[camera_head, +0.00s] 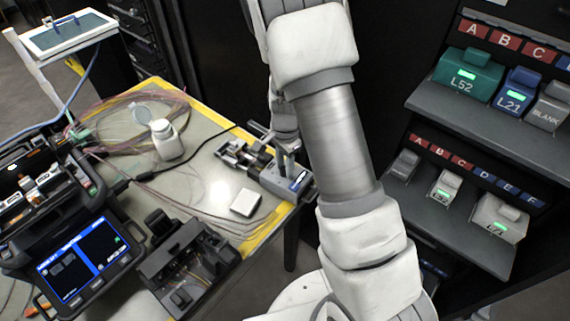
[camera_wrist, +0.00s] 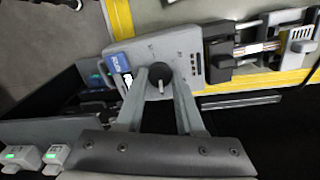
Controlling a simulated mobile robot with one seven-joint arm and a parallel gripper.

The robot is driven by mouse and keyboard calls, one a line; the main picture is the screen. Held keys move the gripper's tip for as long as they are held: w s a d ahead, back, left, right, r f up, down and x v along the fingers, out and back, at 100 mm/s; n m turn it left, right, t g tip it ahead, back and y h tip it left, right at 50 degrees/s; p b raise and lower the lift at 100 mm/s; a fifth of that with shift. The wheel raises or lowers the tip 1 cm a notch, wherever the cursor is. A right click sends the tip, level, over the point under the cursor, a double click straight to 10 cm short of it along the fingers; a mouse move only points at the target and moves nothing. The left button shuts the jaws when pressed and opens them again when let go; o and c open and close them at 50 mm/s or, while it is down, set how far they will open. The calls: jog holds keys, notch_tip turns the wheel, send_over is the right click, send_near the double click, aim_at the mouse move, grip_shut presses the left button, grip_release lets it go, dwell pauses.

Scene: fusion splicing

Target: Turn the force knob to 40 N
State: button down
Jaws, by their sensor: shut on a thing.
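The force knob (camera_wrist: 158,76) is a round dark knob with a light pointer bar, on the grey top of a tester (camera_wrist: 125,51). In the wrist view my gripper (camera_wrist: 160,71) reaches over the tester with its two fingers on either side of the knob, shut on it. The pointer bar points toward the bottom of the picture. The scale marks around the knob are too small to read. A blue display (camera_wrist: 118,63) sits left of the knob. In the head view the tester (camera_head: 283,181) stands at the table's right corner, and my arm hides part of it.
A clamp with rails (camera_wrist: 262,47) extends right from the tester. A white bottle (camera_head: 166,139), a white square block (camera_head: 245,203) and a splicer with a lit screen (camera_head: 82,262) are on the table (camera_head: 200,182). Shelves with labelled modules (camera_head: 468,78) stand at the right.

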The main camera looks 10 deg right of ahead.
dwell(0.4)
jog(key=c, duration=0.5)
grip_release()
jog(key=shift+c, duration=0.2)
jog(key=shift+r, duration=0.1)
notch_tip(320, 180, up, 17)
jog(key=p, duration=0.2)
jog(key=shift+r, duration=0.15)
jog(key=s+r+n+t, duration=0.2)
jog(key=s+r+n, duration=0.4)
jog(key=s, duration=0.4)
jog(key=s+r+n+t, duration=0.3)
jog(key=s+r+n, duration=0.4)
jog(key=s, duration=0.4)
jog(key=shift+r+t, duration=0.3)
jog(key=shift+r, duration=0.6)
